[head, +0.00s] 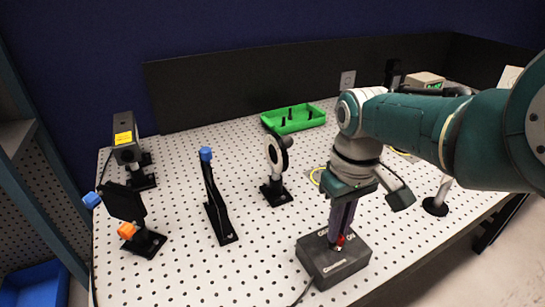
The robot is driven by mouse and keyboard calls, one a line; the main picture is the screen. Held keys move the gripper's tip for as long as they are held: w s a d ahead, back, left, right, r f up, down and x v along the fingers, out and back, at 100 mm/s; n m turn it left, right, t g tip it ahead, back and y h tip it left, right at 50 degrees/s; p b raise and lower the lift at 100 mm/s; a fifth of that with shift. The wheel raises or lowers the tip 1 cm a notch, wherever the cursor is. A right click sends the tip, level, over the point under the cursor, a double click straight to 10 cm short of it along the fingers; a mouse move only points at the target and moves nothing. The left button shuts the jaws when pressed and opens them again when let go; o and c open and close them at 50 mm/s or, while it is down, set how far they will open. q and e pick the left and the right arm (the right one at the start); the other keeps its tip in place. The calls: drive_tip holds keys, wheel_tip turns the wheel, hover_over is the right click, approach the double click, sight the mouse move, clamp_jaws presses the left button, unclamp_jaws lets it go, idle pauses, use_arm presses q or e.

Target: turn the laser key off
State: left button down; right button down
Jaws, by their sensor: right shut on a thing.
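The laser key box (325,266) is a dark grey box with white lettering near the front of the perforated table. A small red part shows on its top, between the fingertips. My right gripper (339,236) points down from above with its fingers at the key on the box's top. It is shut on the key, which is mostly hidden by the fingers, so its turn angle cannot be read. The lettering is partly covered by the gripper. My left gripper is not in view.
A laser head (125,140) stands at the far left. A mount with orange and blue knobs (124,205), a blue-topped post (207,172) and a round optic mount (276,157) stand left of the box. A green tray (293,120) lies behind. The table's front edge is close.

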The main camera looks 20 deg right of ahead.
drive_tip(key=shift+n, duration=0.5)
drive_tip(key=c, duration=0.9)
unclamp_jaws()
drive_tip(key=shift+c, duration=0.2)
wheel_tip(320, 180, up, 10)
drive_tip(key=p, duration=0.6)
